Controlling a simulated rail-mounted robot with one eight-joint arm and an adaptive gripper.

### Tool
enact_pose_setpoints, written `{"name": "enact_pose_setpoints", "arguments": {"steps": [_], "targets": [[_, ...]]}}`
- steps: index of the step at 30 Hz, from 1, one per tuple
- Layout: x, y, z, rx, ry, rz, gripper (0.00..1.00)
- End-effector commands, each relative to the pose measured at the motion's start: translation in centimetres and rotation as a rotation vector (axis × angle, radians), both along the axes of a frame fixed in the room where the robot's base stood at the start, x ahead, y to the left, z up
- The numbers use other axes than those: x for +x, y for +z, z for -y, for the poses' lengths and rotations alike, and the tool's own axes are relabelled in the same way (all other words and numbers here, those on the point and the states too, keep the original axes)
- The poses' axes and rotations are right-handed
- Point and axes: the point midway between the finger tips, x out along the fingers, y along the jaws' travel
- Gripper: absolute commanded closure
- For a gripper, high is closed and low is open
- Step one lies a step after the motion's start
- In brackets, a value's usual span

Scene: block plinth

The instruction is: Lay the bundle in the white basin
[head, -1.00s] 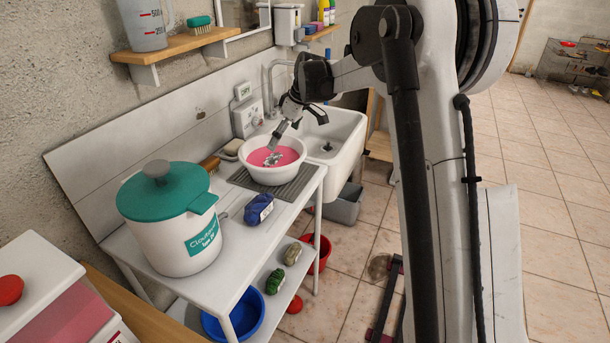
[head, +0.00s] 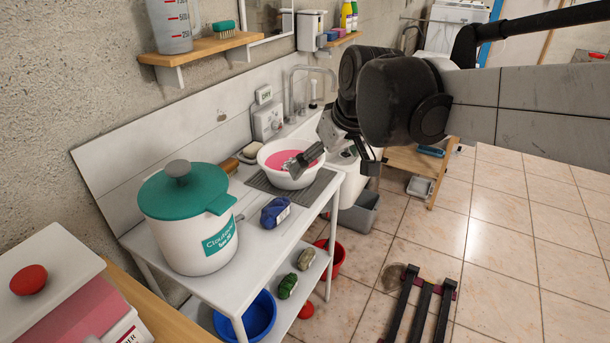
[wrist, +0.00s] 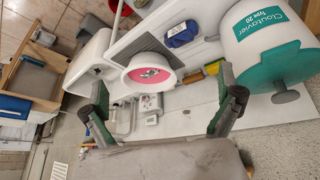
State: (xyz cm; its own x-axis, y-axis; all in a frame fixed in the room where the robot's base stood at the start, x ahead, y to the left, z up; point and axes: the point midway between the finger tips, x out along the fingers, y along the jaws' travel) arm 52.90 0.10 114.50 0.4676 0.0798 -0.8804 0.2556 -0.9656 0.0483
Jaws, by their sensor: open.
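The white basin (head: 273,177) stands on the grey ribbed mat on the bench and holds pink liquid. A small mottled grey-white thing (wrist: 151,73) shows in the pink in the wrist view; I cannot tell whether it is a bundle. A blue bundle (head: 275,212) with a pale label lies on the bench in front of the basin. It also shows in the wrist view (wrist: 182,34). A green bundle (head: 288,286) and a khaki bundle (head: 306,259) lie on the lower shelf. My gripper (head: 299,166) is open and empty, appearing over the basin's right side; its wide-spread fingers show in the wrist view (wrist: 163,108).
A white pot with a teal lid (head: 186,222) stands on the bench at the left. A tap (head: 292,92) and sink lie behind the basin. A brush and a soap dish sit left of the basin. Blue (head: 258,318) and red (head: 330,262) tubs stand below.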

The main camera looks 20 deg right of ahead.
Motion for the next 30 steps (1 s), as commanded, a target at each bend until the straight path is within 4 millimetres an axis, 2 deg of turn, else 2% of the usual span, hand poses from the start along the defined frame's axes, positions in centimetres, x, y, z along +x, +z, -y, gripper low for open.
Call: {"name": "enact_pose_setpoints", "arguments": {"steps": [1, 9, 15, 21, 30], "targets": [[-1.9, -0.3, -0.1, 0.004, -0.021, 0.008, 0.0], [-9.9, -2.6, -0.2, 0.029, -0.146, 0.065, 0.0], [-14.2, -4.9, 0.0, 0.052, -0.22, 0.103, 0.0], [-15.9, -6.1, 0.1, 0.063, -0.253, 0.12, 0.0], [-16.0, -6.2, 0.1, 0.065, -0.256, 0.122, 0.0]]}}
